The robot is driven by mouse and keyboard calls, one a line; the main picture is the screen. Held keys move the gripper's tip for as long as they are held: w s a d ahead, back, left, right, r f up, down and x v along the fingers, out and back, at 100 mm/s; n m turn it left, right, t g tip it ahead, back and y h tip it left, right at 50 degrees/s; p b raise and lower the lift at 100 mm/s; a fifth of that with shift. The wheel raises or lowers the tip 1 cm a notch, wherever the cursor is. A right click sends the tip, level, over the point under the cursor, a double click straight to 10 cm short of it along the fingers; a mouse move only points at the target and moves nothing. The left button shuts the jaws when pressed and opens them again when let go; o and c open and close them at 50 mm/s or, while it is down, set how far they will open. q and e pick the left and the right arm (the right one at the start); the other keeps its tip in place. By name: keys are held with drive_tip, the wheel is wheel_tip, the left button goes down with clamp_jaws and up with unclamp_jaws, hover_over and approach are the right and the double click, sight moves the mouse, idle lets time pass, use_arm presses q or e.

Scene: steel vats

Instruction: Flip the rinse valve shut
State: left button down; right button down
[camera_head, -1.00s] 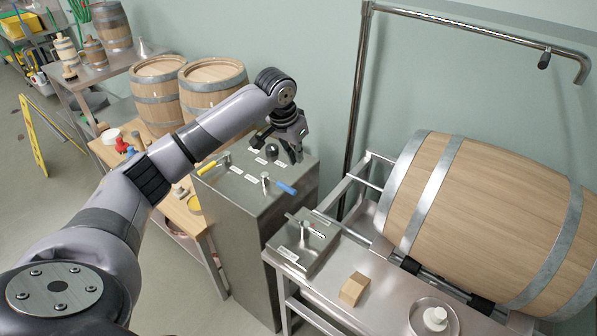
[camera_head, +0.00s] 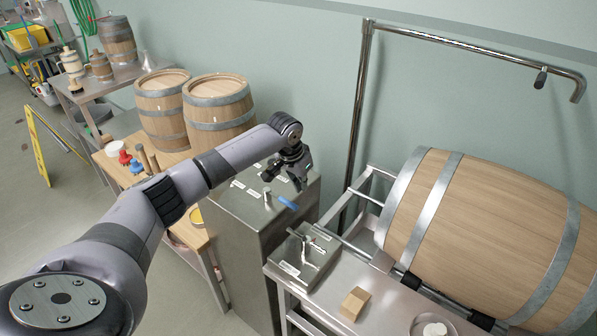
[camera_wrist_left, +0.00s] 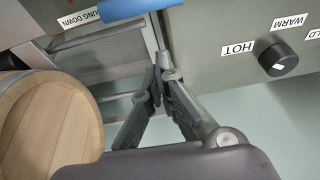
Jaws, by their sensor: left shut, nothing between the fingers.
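A steel cabinet (camera_head: 245,228) carries labels and a blue-handled lever (camera_head: 288,204) on its top. The blue handle points right, toward the cart side; it also shows at the top of the left wrist view (camera_wrist_left: 140,6). I cannot read which lever is labelled as the rinse valve. A black knob (camera_wrist_left: 278,58) with HOT and WARM labels is at the right in the wrist view. My left gripper (camera_head: 301,184) is shut and empty, pointing down above the cabinet's back right part, apart from the blue handle in the picture. My right gripper is not in view.
A smaller steel box (camera_head: 305,255) with a lever stands on the cart at right, near a wooden block (camera_head: 354,303) and a lying barrel (camera_head: 490,225). A tall steel pipe (camera_head: 358,120) rises behind. Upright barrels (camera_head: 218,105) stand at left.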

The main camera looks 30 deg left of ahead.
use_arm(q)
drive_tip(key=s+p, duration=0.1)
drive_tip(key=s+f+p, duration=0.1)
drive_tip(key=s, duration=0.1)
drive_tip(key=shift+s+a, duration=0.1)
drive_tip(key=shift+s, duration=0.1)
idle(0.3)
